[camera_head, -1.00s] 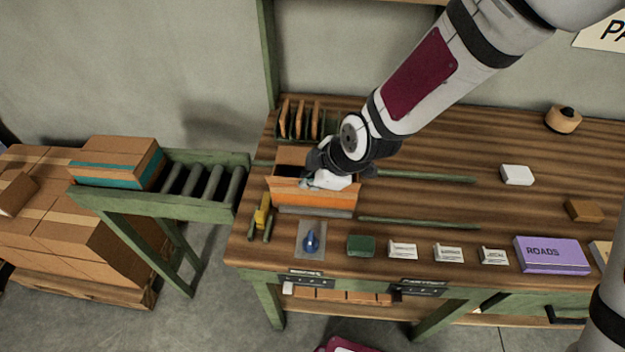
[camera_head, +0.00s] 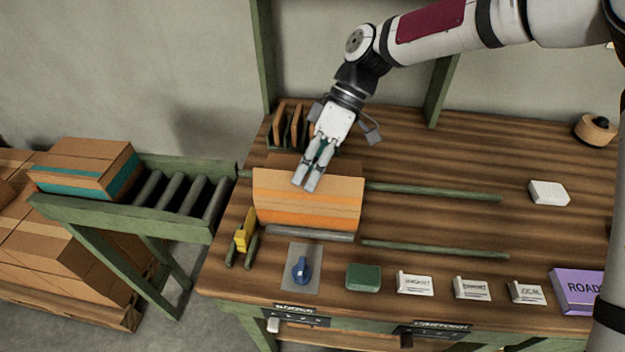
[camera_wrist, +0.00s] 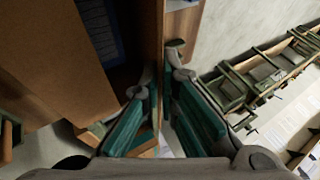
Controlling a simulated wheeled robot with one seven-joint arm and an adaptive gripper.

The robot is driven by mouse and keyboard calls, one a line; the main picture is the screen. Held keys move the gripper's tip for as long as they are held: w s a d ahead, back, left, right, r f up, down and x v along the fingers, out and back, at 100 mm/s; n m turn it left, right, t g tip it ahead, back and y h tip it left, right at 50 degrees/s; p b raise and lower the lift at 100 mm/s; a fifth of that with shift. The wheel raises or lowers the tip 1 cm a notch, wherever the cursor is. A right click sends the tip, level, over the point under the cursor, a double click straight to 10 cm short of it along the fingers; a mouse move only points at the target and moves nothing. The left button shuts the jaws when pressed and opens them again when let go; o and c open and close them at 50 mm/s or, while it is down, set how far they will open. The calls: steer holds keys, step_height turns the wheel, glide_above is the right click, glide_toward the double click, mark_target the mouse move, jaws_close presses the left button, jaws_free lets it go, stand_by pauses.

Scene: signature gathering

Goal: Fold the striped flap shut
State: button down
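The carton (camera_head: 300,220) stands on the bench with an orange and tan striped panel facing me. The upper part of this panel, apparently the striped flap (camera_head: 335,190), rises at the front and hides the carton's inside in the head view. My gripper (camera_head: 307,185) reaches down from behind, its fingertips over the flap's upper edge. In the wrist view its two fingers (camera_wrist: 160,75) are apart, with a cardboard panel's edge (camera_wrist: 160,30) running between them. I cannot tell whether either finger touches it. The dark carton inside shows at upper left there.
Upright dividers (camera_head: 290,122) stand behind the carton. A yellow-handled tool (camera_head: 243,237), a blue knob on a plate (camera_head: 302,270), a green pad (camera_head: 363,277) and white cards (camera_head: 414,284) lie in front. Green rails (camera_head: 435,191) run right. A roller conveyor (camera_head: 180,190) stands left.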

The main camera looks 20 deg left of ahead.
steer(key=g+b, duration=0.1)
steer(key=w+f+g+b, duration=0.1)
steer(key=b, duration=0.1)
steer(key=f+g+b, duration=0.1)
steer(key=shift+w+a+m+h, duration=0.2)
steer(key=shift+w+m+h, duration=0.1)
steer(key=shift+w+m, duration=0.1)
steer(key=g+b, duration=0.2)
steer(key=b, duration=0.1)
steer(key=f+m+g+b, duration=0.1)
steer(key=shift+w+a+g, duration=0.1)
steer(key=shift+w+g, duration=0.25)
steer(key=shift+g, duration=0.05)
steer(key=shift+b, duration=0.3)
